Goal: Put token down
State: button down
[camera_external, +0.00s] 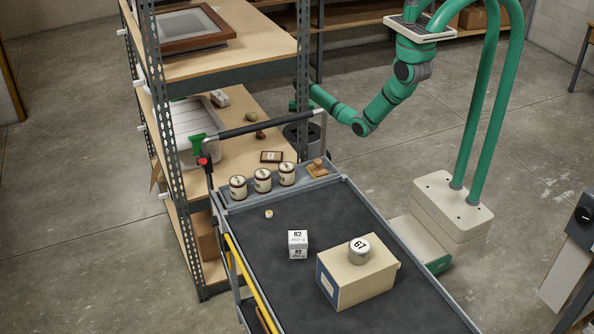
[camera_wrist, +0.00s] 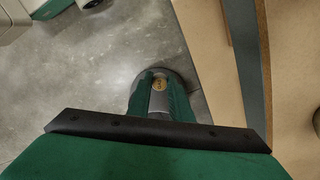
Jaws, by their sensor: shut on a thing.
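Faint markings on the token are too small to read. The token is held above the grey floor, left of the wooden shelf edge (camera_wrist: 215,60). In the external view my arm reaches left toward the shelving. The gripper end is mostly hidden behind the shelf's metal post, and the token cannot be seen there.
The shelving's middle board (camera_external: 225,150) holds a pale tray (camera_external: 190,135), small stones and a card (camera_external: 271,156).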

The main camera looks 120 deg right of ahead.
jog(key=w+r+n, duration=0.1)
jog(key=w+r, duration=0.2)
jog(key=w, duration=0.2)
jog(key=w+d+r+n, duration=0.1)
jog(key=w+r+n, duration=0.1)
jog(key=w, duration=0.3)
jog(key=w+d+r+n, duration=0.1)
jog(key=w+r, duration=0.4)
jog(key=shift+w+d+n, duration=0.15)
jog(key=shift+d+n, duration=0.1)
jog(key=shift+n, duration=0.05)
jog(key=w+a+r+n, duration=0.3)
jog(key=w, duration=0.3)
jog(key=w+a+r+n, duration=0.2)
jog(key=w+n, duration=0.1)
jog(key=w, duration=0.3)
jog(key=n, duration=1.2)
send_over(246, 168)
notch_tip(246, 168, down, 4)
jog(key=shift+s+d+r, duration=0.1)
jog(key=shift+r, duration=0.05)
jog(key=shift+f, duration=2.3)
jog(key=shift+f, duration=0.15)
